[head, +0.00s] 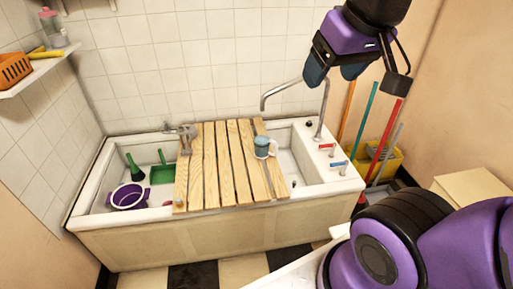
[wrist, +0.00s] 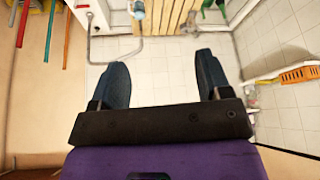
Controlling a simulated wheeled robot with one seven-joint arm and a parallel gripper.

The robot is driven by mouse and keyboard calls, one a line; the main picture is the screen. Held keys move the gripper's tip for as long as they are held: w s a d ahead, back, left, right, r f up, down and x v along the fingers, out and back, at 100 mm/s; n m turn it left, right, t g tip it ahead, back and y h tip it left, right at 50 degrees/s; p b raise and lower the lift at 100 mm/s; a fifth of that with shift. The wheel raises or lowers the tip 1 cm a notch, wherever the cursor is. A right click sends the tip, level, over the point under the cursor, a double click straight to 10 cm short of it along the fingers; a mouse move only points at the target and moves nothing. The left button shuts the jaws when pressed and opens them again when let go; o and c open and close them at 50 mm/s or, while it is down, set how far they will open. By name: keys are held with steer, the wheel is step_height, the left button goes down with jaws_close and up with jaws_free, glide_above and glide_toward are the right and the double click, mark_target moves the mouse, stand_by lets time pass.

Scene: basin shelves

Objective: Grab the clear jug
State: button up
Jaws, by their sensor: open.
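A small bluish, see-through-looking jug with a handle (head: 264,146) stands upright on the right part of the wooden slatted board (head: 210,165) over the basin. I cannot tell for sure that it is fully clear. It also shows at the top edge of the wrist view (wrist: 138,9), partly cut off. My gripper (head: 336,74) is up high, above and to the right of the jug, well apart from it. In the wrist view its two blue fingers (wrist: 163,62) are spread, with nothing between them but the tiled wall behind.
A bent metal tap (head: 318,112) rises just right of the jug. A purple pot (head: 128,196), a green dustpan (head: 161,172) and a green brush (head: 135,170) lie in the left basin. Coloured poles (head: 384,140) and a yellow bucket (head: 381,160) stand at right. A shelf (head: 38,72) is upper left.

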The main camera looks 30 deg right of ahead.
steer(key=w+d+r+m, duration=0.1)
steer(key=w+r, duration=0.1)
steer(key=w, duration=0.8)
steer(key=m+g+h, duration=0.2)
steer(key=m+h, duration=0.1)
steer(key=m, duration=0.3)
glide_above(271, 141)
step_height(271, 141, down, 57)
steer(key=shift+f, duration=0.2)
steer(key=x, duration=0.6)
steer(key=shift+w, duration=0.2)
jaws_close()
